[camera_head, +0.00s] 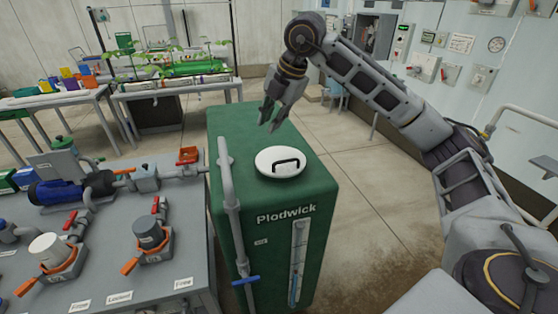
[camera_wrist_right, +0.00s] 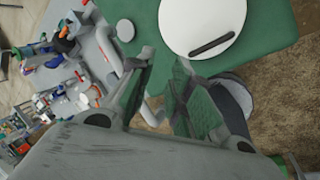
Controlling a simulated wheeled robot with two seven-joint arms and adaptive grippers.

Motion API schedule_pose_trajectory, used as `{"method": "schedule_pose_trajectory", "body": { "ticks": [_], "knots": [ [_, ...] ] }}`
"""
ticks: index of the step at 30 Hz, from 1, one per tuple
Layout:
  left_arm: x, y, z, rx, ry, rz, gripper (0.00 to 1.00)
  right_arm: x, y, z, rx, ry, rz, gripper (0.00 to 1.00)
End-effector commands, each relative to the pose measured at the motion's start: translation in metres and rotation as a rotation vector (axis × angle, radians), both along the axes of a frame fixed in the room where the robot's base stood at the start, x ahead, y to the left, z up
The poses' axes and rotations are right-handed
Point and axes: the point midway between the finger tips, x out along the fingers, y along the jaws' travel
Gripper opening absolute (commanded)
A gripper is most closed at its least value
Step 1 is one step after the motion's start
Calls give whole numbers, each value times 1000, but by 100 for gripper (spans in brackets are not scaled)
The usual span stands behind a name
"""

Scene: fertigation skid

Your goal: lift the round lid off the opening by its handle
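The round white lid (camera_head: 270,158) lies flat on top of the green tank (camera_head: 320,186), and its opening is hidden beneath it. A black bar handle (camera_head: 288,161) stands up from the lid. In the right wrist view the lid (camera_wrist_right: 188,20) and its dark handle (camera_wrist_right: 213,43) show at the top. My right gripper (camera_head: 270,126) is above the back part of the tank top, behind the lid in the head view and apart from it. Its two fingers are spread with nothing between them; they also show in the wrist view (camera_wrist_right: 165,62). My left gripper is not in view.
A grey pipe (camera_head: 229,190) with a blue valve handle runs up the tank's left front. A grey bench (camera_head: 185,268) with valves and a blue pump (camera_head: 68,190) stands left. Plant tables are behind. Open floor (camera_head: 385,215) lies right of the tank.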

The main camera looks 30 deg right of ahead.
Motion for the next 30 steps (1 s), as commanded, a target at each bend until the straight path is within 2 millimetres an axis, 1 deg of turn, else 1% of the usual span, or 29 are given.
{"method": "schedule_pose_trajectory", "body": {
  "ticks": [1, 6, 12, 16, 22, 30],
  "knots": [
    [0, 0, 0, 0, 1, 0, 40, -3, -7, -2, -13, 24, -57, 20],
    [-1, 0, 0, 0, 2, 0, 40, -15, -29, -8, -50, 103, -258, 20],
    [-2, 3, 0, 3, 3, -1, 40, -31, -45, -13, -65, 181, -479, 20],
    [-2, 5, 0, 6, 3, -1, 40, -36, -49, -14, -55, 206, -599, 20],
    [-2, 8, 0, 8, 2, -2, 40, -36, -49, -14, -25, 212, -697, 20],
    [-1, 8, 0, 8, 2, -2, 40, -36, -49, -13, -19, 211, -711, 20]
  ]
}}
